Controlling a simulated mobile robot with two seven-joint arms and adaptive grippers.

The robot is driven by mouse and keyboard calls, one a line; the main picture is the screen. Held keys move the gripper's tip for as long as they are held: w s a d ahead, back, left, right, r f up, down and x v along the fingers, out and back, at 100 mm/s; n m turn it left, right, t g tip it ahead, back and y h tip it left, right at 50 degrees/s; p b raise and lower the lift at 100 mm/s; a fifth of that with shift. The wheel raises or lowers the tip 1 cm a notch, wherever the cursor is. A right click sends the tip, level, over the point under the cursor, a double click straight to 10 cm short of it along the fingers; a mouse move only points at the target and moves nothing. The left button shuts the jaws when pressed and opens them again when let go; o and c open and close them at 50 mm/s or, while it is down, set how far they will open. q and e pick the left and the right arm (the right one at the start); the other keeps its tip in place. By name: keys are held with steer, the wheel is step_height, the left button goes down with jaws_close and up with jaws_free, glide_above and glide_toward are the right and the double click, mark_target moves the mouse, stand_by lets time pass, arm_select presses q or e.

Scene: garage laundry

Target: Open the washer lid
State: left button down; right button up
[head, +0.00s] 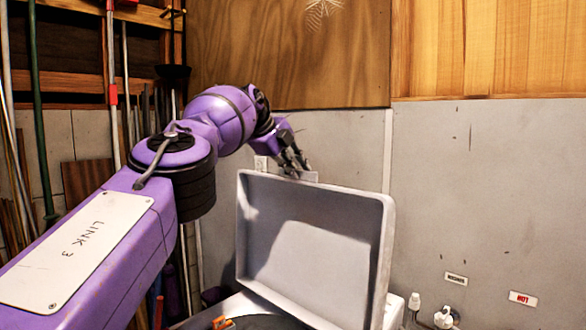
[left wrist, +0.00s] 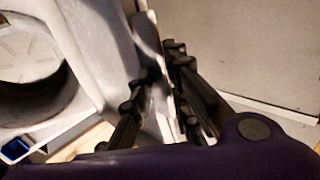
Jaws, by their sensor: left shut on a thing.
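The washer lid (head: 315,245) stands raised and nearly upright in the head view, its hollow, rimmed inner side facing me. My left gripper (head: 297,170) is at the lid's top edge, by a small pale tab (head: 308,176). In the left wrist view the dark fingers (left wrist: 160,95) are closed around a thin pale edge of the lid. The washer top (head: 240,305) shows below the lid, with part of a dark opening. The round washer opening (left wrist: 28,48) also shows in the left wrist view. My right gripper is not in view.
A grey wall stands close behind the lid, with wall fittings (head: 444,317) and a red HOT label (head: 522,298) at lower right. Long-handled tools (head: 120,90) lean at the left. A small orange thing (head: 222,322) lies at the washer's front left.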

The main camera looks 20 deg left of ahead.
arm_select(q)
steer(key=shift+d+f, duration=0.2)
steer(key=shift+f, duration=0.55)
steer(key=c, duration=2)
jaws_free()
steer(key=shift+o, duration=0.7)
steer(key=shift+w, duration=0.15)
steer(key=shift+r, duration=0.15)
steer(key=shift+a+r, duration=0.2)
steer(key=shift+r, duration=0.25)
steer(key=v, duration=1.1)
steer(key=shift+s, duration=0.2)
steer(key=shift+d, duration=0.1)
